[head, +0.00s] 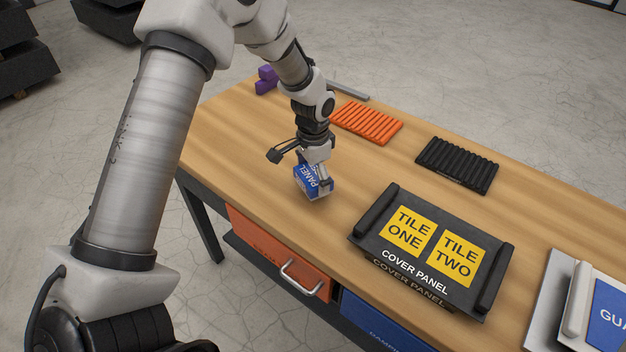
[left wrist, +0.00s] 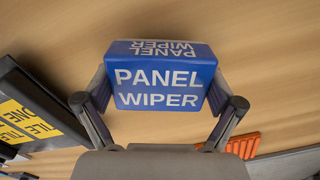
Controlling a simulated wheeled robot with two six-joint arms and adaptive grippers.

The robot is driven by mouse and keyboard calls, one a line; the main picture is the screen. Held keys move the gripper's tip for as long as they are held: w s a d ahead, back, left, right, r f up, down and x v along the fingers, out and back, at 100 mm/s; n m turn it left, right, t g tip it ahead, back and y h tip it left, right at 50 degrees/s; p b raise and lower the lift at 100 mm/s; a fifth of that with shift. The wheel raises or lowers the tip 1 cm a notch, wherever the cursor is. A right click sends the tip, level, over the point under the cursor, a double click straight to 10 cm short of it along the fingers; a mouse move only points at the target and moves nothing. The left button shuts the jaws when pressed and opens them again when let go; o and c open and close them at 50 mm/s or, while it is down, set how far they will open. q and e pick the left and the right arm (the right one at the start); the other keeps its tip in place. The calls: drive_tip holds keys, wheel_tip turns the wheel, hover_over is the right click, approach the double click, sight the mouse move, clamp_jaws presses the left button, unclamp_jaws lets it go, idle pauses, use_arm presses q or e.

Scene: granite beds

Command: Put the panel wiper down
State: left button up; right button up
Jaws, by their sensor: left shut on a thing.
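The panel wiper (head: 312,183) is a blue block with white lettering. It is at the left part of the wooden table (head: 240,125), close to the front edge. My left gripper (head: 322,168) is above it and shut on it. In the left wrist view the panel wiper (left wrist: 160,84) sits between the two fingers of the left gripper (left wrist: 158,98), its label facing the camera. I cannot tell whether its underside touches the table. My right gripper is in neither view.
A dark cover panel (head: 418,286) with two yellow tiles and raised handles lies to the right. An orange ribbed mat (head: 367,123) and a black ribbed one (head: 457,165) lie behind. Purple blocks (head: 266,80) stand at the far left. Bare wood surrounds the wiper.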

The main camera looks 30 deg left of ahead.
sight(313, 174)
use_arm(q)
wheel_tip(313, 174, down, 2)
drive_tip(key=shift+f, duration=0.1)
drive_tip(key=o, duration=0.7)
drive_tip(key=shift+f, duration=0.1)
wheel_tip(313, 174, up, 12)
drive_tip(key=shift+r, duration=0.2)
